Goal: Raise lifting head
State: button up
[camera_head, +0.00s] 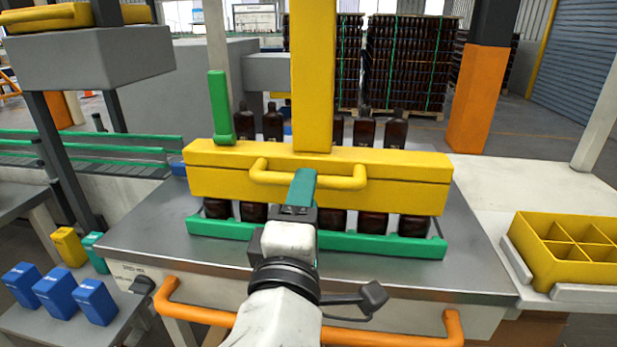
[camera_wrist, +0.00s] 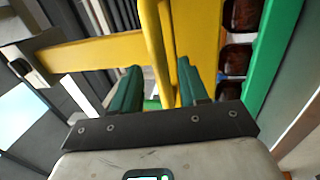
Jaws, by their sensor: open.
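The lifting head (camera_head: 405,178) is a wide yellow beam on a yellow column (camera_head: 313,75), with a yellow handle (camera_head: 342,184) across its front. Amber bottles (camera_head: 394,130) stand in a row at the beam; their necks show above it and their lower parts below it, inside a green rail (camera_head: 385,246). The beam hides their middles. My gripper (camera_head: 302,180) is at the middle of the handle. In the wrist view, the green fingers of my gripper (camera_wrist: 160,78) are apart, with the handle bar (camera_wrist: 157,45) between them. Contact cannot be told.
A yellow divided crate (camera_head: 572,278) stands on the right. An orange bar (camera_head: 390,338) runs along the table's (camera_head: 480,272) front. A green lever (camera_head: 219,108) rises behind the beam's left end. Blue boxes (camera_head: 52,292) sit at the lower left. Bare tabletop lies left of the rail.

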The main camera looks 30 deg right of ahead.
jog(key=shift+x, duration=1.95)
jog(key=shift+c, duration=0.2)
grip_shut()
